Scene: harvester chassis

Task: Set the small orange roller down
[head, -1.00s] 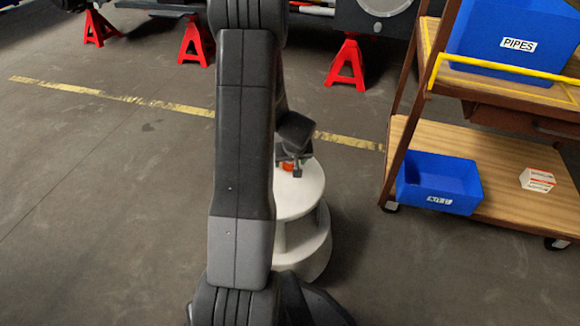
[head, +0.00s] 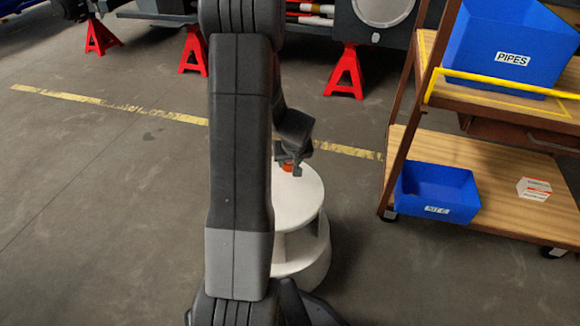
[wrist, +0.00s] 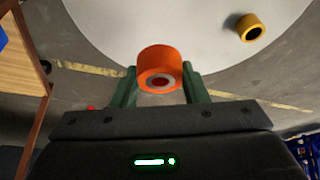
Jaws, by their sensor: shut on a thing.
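The small orange roller (wrist: 160,68) is held between the fingers of my gripper (wrist: 161,76) in the wrist view, its round end with a pale ring and dark hole facing the camera. In the head view my gripper (head: 291,163) is over the far part of a white, round, tiered stand (head: 297,208), with a bit of the orange roller (head: 287,168) showing under it. Whether the roller touches the white top cannot be told. The white top (wrist: 205,35) fills the upper wrist view. A small yellow roller (wrist: 250,27) is on it, apart from the orange one; my arm hides it in the head view.
A wooden trolley (head: 500,180) stands at right, with a blue PIPES bin (head: 505,30) above and a smaller blue bin (head: 436,190) and white-red box (head: 533,188) below. Red stands (head: 345,75) are at the back. The floor at left is clear.

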